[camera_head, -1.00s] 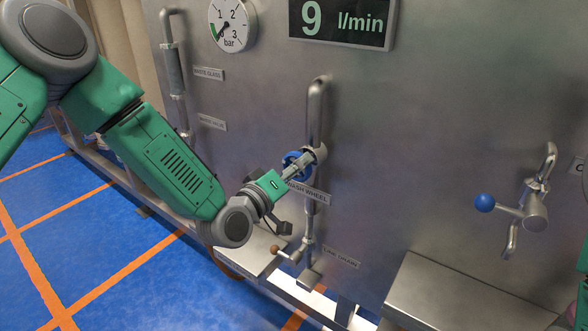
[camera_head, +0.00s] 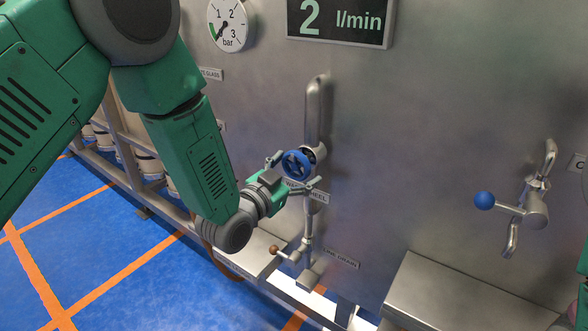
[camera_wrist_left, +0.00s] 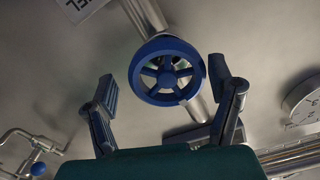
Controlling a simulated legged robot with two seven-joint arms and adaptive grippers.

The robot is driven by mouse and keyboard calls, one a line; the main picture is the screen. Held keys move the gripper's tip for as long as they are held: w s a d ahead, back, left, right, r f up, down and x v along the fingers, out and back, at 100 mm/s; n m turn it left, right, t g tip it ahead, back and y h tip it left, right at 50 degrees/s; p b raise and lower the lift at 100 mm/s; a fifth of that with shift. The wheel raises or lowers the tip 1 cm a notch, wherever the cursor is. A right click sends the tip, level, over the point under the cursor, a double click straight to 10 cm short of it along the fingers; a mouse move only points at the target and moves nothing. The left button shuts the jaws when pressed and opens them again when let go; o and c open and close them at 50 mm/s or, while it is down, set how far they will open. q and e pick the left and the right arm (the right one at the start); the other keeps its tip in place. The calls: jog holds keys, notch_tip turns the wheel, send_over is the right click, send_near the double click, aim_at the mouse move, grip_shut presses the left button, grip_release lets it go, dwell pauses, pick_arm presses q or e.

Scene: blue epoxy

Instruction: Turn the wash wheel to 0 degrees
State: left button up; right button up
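The wash wheel (camera_head: 297,164) is a small blue spoked handwheel on a vertical steel pipe, above the label WASH WHEEL (camera_head: 312,192), which is partly covered. My left gripper (camera_head: 293,174) is open, with one finger on each side of the wheel in the picture. In the left wrist view the blue wheel (camera_wrist_left: 166,71) shows between the two spread fingers of the gripper (camera_wrist_left: 168,95), with gaps on both sides. The flow display (camera_head: 338,20) reads 2 l/min. My right gripper is not in view; only a sliver of green shows at the right edge.
A pressure dial (camera_head: 230,25) is at the upper left. A small lever (camera_head: 284,253) labelled LINE DRAIN sits below the wheel. A blue-knobbed valve (camera_head: 510,207) is at the right. A steel ledge (camera_head: 460,295) juts out at the lower right.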

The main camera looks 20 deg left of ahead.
pick_arm(q)
jog(key=shift+s, duration=0.1)
jog(key=shift+v, duration=2.95)
jog(key=shift+a, duration=0.2)
